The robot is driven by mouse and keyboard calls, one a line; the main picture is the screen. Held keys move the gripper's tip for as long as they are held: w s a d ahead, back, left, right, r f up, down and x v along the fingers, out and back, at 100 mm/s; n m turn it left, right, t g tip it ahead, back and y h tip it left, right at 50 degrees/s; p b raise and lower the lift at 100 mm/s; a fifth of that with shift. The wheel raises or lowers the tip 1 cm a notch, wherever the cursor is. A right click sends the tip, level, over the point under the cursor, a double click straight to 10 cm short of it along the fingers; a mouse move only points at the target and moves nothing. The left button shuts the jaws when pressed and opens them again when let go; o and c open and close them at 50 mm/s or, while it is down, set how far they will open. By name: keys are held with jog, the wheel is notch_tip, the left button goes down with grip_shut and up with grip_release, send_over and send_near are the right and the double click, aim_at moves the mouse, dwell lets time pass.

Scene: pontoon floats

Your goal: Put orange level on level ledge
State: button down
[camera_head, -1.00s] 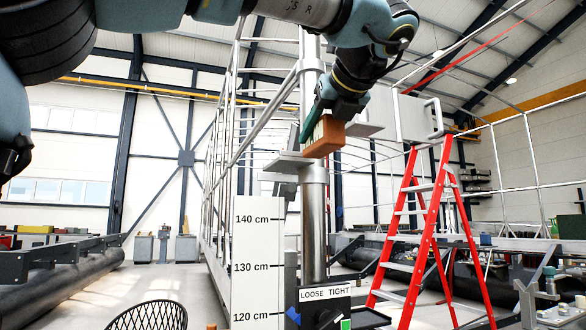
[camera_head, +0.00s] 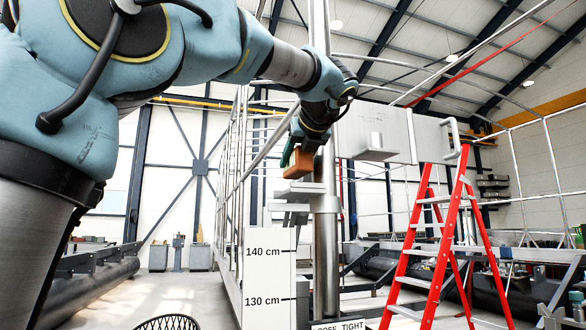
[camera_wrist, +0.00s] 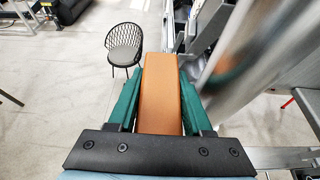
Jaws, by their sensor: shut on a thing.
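The orange level (camera_head: 299,164) is a block clamped between the green fingers of my gripper (camera_head: 293,156). In the wrist view the level (camera_wrist: 160,92) points forward between both fingers. The level ledge appears to be the small grey plate (camera_head: 304,188) on the steel post. In the head view the level is just above this plate, near the post. I cannot tell whether it touches the plate. The wrist view does not clearly show the ledge; a blurred metal surface fills its right side.
The vertical steel post (camera_head: 326,235) stands right beside the level. A grey box (camera_head: 375,132) with a small shelf is to the right. A red ladder (camera_head: 432,250) stands further right. A height scale board (camera_head: 269,275) is below. A black chair (camera_wrist: 124,47) shows in the wrist view.

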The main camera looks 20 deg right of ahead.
aim_at(293, 178)
jog(key=shift+w+d+r, duration=0.1)
jog(key=shift+w, duration=0.55)
jog(key=shift+w+f+p, duration=0.15)
jog(key=shift+f+p, duration=0.15)
jog(key=shift+f, duration=0.65)
jog(key=shift+w+f+p, duration=0.15)
jog(key=shift+f+p, duration=0.1)
jog(key=shift+f, duration=0.65)
jog(key=c, duration=0.6)
grip_release()
jog(key=shift+s, duration=0.1)
jog(key=b+v, duration=0.3)
jog(key=v, duration=0.8)
jog(key=shift+s+r, duration=0.2)
jog(key=shift+s, duration=0.15)
